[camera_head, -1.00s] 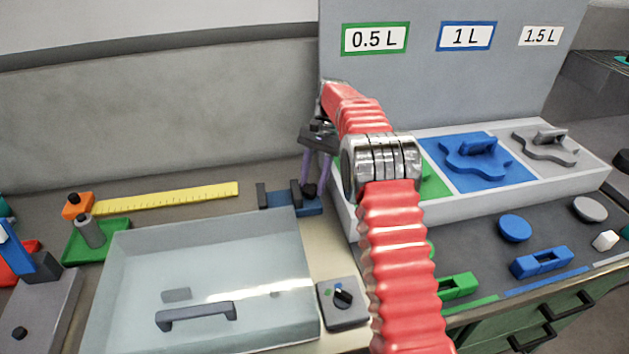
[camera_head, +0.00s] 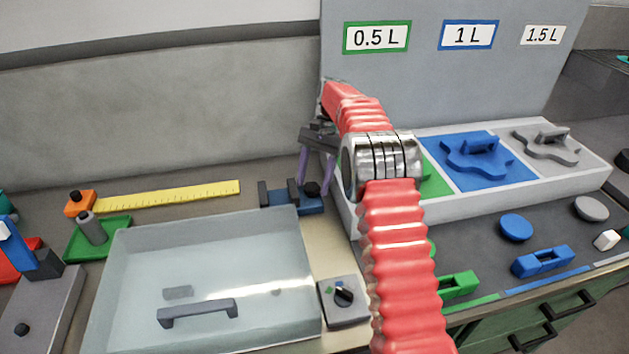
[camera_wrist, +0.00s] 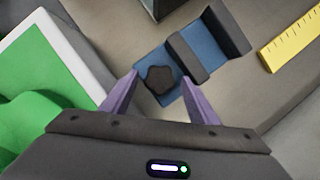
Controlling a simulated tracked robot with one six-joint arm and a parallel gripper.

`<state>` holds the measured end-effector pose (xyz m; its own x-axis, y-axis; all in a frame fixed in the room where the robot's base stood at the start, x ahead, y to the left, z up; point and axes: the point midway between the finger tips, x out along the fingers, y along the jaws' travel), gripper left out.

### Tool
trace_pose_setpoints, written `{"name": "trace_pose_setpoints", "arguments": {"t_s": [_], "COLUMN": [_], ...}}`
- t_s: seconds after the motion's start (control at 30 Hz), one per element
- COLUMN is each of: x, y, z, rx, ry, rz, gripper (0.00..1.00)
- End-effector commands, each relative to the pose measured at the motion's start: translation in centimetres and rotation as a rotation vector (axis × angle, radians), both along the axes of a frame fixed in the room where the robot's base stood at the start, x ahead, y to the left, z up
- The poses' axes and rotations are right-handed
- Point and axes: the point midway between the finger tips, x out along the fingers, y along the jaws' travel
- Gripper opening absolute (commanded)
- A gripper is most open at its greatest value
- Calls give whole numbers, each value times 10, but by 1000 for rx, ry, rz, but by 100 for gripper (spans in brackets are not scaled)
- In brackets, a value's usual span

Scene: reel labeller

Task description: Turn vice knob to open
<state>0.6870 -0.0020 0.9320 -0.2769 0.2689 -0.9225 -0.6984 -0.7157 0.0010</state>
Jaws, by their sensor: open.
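The vice is a small blue block with dark grey jaws (camera_head: 292,192) on the bench behind the clear box. In the wrist view the vice (camera_wrist: 192,58) runs from the middle to the upper right, with a gap between its two dark jaws. Its dark lobed knob (camera_wrist: 161,80) is at the near end and also shows in the head view (camera_head: 312,189). My gripper (camera_wrist: 160,82) is open, its two purple fingers on either side of the knob in the picture. I cannot tell whether they touch it. My gripper also shows in the head view (camera_head: 316,165), pointing down.
A clear box with a handle (camera_head: 196,312) stands in front of the vice. A yellow ruler (camera_head: 168,194) lies to the left. A white-edged tray (camera_wrist: 62,36) with a green section is close beside the gripper. A small dial box (camera_head: 342,312) is nearer the front.

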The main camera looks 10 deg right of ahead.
Motion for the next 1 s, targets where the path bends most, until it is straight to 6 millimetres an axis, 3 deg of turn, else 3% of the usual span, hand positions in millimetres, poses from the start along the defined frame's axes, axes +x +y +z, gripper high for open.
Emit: {"name": "trace_pose_setpoints", "arguments": {"t_s": [0.47, 1.0], "x": [3, 17], "y": [-3, -16], "z": [6, 50], "rx": [0, 0], "ry": [-4, -3], "rz": [-2, -1], "gripper": [56, 56]}}
